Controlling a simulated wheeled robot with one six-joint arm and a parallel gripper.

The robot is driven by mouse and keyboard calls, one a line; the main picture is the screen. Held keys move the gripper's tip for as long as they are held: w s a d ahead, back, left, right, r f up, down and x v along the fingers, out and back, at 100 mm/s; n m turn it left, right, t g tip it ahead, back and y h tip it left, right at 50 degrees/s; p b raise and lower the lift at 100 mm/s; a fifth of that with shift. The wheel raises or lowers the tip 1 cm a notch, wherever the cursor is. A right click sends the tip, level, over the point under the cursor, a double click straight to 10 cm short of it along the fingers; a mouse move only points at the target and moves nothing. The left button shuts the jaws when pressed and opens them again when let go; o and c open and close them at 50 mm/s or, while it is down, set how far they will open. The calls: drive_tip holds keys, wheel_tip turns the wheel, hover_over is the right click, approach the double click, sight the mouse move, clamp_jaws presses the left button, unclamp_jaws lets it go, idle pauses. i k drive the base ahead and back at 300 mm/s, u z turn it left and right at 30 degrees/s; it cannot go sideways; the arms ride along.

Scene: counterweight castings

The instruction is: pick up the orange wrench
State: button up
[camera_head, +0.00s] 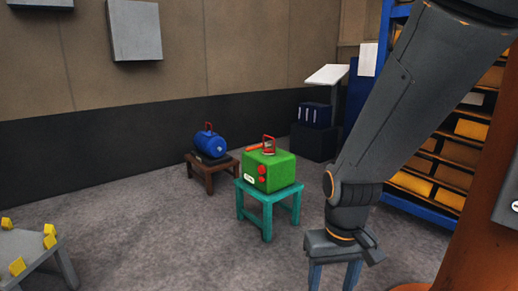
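A green box (268,173) with red knobs and a red-topped part (268,145) stands on a teal stool (267,215). A small orange piece (252,149) shows at the top left edge of the green box. It may be the orange wrench, but it is too small to tell, and whether it lies on the box or behind it is unclear. My gripper (335,279) hangs to the right of and nearer than the teal stool, pointing down. Its two fingers are apart with nothing seen between them; the tips run to the bottom picture edge.
A blue tank (210,145) sits on a brown stool (211,171) behind. A grey table (65,264) with yellow blocks is at lower left. Shelving with orange bins (412,183) and an orange column (480,240) stand right. Floor (145,215) left of the stools is clear.

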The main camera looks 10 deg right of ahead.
sight(256, 147)
drive_tip(key=u, duration=0.55)
drive_tip(key=i, duration=1.4)
drive_tip(key=u, duration=0.45)
drive_tip(key=i, duration=3.05)
drive_tip(key=z, duration=1.55)
drive_tip(key=i, duration=0.85)
drive_tip(key=z, duration=1.1)
drive_tip(key=i, duration=0.4)
drive_tip(key=z, duration=0.25)
